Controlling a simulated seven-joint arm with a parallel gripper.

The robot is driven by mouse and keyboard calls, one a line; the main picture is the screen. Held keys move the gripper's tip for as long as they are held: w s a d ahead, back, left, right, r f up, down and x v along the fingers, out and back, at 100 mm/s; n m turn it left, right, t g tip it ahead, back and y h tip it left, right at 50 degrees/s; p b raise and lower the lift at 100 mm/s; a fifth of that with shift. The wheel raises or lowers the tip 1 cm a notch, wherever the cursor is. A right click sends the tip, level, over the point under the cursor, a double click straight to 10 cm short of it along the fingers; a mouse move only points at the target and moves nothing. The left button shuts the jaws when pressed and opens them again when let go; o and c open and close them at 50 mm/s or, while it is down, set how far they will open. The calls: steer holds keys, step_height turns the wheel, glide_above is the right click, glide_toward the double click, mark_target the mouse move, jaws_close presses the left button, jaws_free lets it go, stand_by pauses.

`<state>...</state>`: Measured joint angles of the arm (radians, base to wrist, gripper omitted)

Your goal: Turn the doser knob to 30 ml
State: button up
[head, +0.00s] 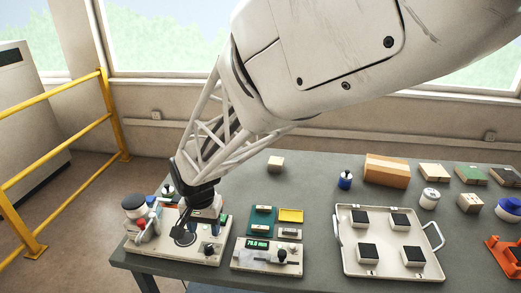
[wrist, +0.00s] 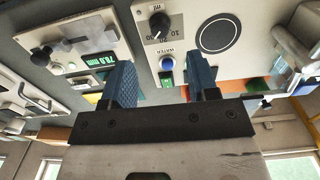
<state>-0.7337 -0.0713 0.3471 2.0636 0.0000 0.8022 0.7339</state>
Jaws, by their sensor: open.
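The doser panel (wrist: 240,50) is pale, with a black knob (wrist: 159,22) near the top middle of the wrist view. A printed scale with ML and numbers is beside the knob; I cannot tell its exact setting. A blue button (wrist: 167,63) marked WATER sits below the knob there. My gripper (wrist: 162,76) is open and empty, with a blue finger on each side. The knob lies beyond the fingertips, apart from them. In the head view my gripper (head: 205,213) is above the panel (head: 145,246) at the table's left end and hides part of it.
A device with a green readout (head: 257,244) stands right of the panel. A white tray (head: 350,264) holds several dark-topped blocks. Teal and yellow pads (head: 291,215) lie behind the readout device. Bottles and boxes line the back right. A yellow rail (head: 60,150) stands left.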

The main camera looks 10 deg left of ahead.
mark_target(208, 246)
steer(key=shift+f, duration=3.85)
steer(key=c, duration=0.9)
steer(key=shift+n, duration=0.7)
steer(key=o, duration=0.9)
steer(key=shift+r, duration=0.15)
steer(key=shift+r, duration=3.8)
